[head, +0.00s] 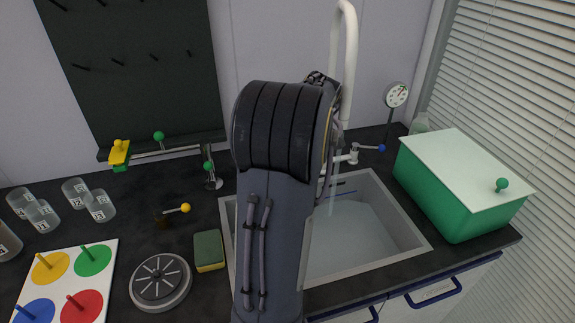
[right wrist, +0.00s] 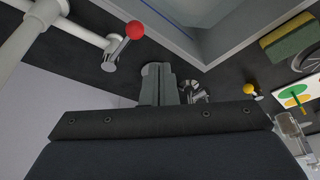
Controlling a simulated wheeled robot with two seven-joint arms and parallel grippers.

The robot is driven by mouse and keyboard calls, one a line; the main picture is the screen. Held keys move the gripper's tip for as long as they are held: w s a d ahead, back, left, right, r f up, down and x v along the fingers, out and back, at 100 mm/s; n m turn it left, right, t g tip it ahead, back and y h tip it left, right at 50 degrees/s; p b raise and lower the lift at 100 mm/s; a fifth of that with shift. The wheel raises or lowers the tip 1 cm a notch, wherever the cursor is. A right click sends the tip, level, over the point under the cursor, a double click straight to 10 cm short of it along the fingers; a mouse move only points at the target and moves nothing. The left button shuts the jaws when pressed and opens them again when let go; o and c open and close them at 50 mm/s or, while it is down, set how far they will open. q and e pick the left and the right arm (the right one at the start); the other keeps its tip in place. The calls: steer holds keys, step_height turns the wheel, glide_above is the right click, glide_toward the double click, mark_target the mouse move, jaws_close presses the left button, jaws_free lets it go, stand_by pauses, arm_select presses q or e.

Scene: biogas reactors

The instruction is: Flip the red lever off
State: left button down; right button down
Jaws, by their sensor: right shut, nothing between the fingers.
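The red lever shows in the right wrist view as a red ball (right wrist: 134,30) on a short grey stem, joined to a white pipe. In the head view my arm hides it. My right gripper (right wrist: 160,72) has its fingers together with nothing between them. The fingertips appear below and slightly right of the red ball, with a gap in the picture; the depth between them is unclear. The white tap (head: 343,60) stands behind the sink, and a thin stream falls from it. My left gripper is in neither view.
The sink (head: 405,225) holds water. A blue-knobbed lever (head: 381,147) is right of the tap, with a green box (head: 455,190) beyond. A yellow-knobbed lever (head: 185,208), sponge (head: 209,250) and beakers (head: 100,206) lie left. My arm fills the middle.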

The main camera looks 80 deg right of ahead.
steer(key=s+a+r, duration=0.1)
steer(key=a+r, duration=0.2)
steer(key=a, duration=0.2)
steer(key=s+a+r+b, duration=0.1)
steer(key=a+r, duration=0.3)
steer(key=a, duration=0.2)
steer(key=shift+s+a, duration=0.15)
steer(key=shift+s, duration=0.05)
